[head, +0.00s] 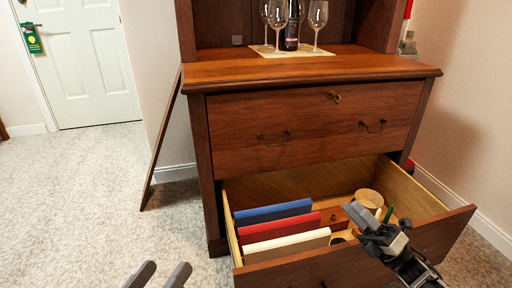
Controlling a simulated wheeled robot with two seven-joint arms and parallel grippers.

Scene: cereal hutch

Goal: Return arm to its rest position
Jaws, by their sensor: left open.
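My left gripper (160,275) shows at the bottom edge, left of the hutch. Its two grey fingers are apart with nothing between them, over the carpet. My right gripper (362,220) is over the right part of the open lower drawer (290,272), coming in from the bottom right. Its fingers overlap in this view, so I cannot tell whether it is open or shut. It hides part of the drawer's contents and front panel.
The wooden hutch (300,130) has a closed upper drawer. The lower drawer holds blue (272,211), red (278,226) and white (286,246) books, and a round wooden item (369,198). Wine glasses and a bottle (291,28) stand on top. Carpet (80,190) at left is clear.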

